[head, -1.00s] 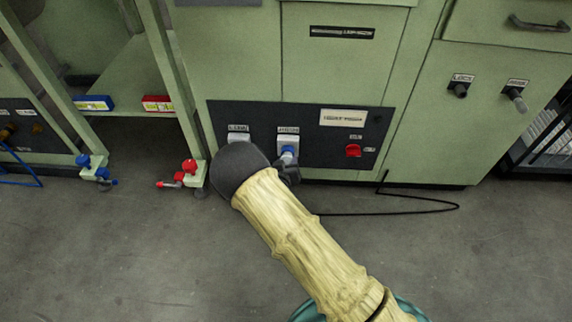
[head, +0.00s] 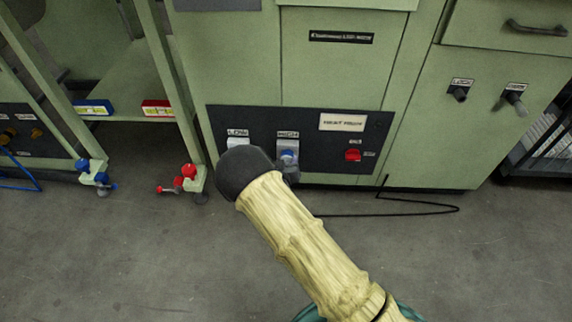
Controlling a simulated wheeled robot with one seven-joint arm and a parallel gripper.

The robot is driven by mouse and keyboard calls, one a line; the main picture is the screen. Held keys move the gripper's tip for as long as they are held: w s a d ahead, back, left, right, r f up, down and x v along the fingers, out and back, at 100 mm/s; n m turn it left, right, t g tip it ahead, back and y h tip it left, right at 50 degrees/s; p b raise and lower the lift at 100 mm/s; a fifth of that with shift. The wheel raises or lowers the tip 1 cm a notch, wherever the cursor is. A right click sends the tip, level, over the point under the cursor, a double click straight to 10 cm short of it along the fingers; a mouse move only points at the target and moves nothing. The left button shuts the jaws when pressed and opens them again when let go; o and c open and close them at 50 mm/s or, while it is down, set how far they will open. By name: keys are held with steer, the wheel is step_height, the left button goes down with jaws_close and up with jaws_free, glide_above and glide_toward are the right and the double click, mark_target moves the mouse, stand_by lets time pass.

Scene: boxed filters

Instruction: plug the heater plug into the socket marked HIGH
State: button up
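The socket marked HIGH (head: 288,144) is on the dark panel low on the green cabinet, under its label. A blue piece (head: 287,154), apparently the heater plug, is at the front of this socket. I cannot tell how deeply it sits. The socket marked LOW (head: 238,142) is to the left, partly hidden by my dark wrist. My gripper (head: 290,168) is at the blue piece, just below the HIGH socket. Its fingers are small, dark and mostly hidden by my wrist, so I cannot tell whether they are closed on it.
A red switch (head: 353,155) sits right of the sockets, below a white plate (head: 343,122). A black cable (head: 415,210) loops on the floor. A green rack with red and blue boxes (head: 158,108) stands left. Two knobs (head: 459,94) are on the right cabinet. The front floor is clear.

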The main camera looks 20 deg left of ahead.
steer(key=o, duration=0.4)
steer(key=p+v, duration=0.8)
steer(key=v, duration=0.9)
steer(key=shift+r, duration=0.2)
steer(key=shift+s+d, duration=0.1)
